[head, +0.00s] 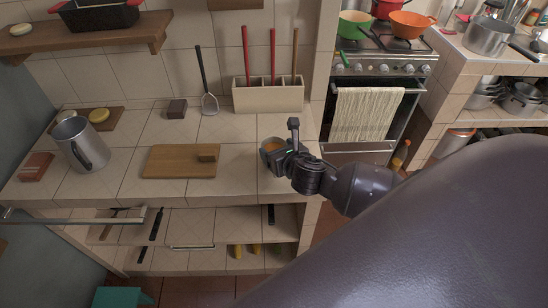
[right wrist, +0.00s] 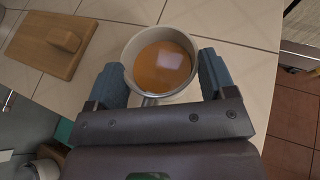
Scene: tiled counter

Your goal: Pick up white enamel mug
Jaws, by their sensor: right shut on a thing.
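The white enamel mug (right wrist: 133,50) is in the right wrist view, upright, with orange-brown liquid in it. In the head view the mug (head: 266,143) shows only in part at the counter's right end, mostly hidden behind my right gripper. My right gripper (right wrist: 160,82) has its two blue fingers on either side of the mug's near part, shut on it. It also shows in the head view (head: 281,148). I cannot tell whether the mug touches the counter. My left gripper is not in view.
A wooden board (head: 163,163) lies left of the mug. A metal pitcher (head: 78,146) stands at the far left. A utensil holder (head: 268,97) stands at the back wall. The stove (head: 385,66) is at the right. The tiles between board and mug are clear.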

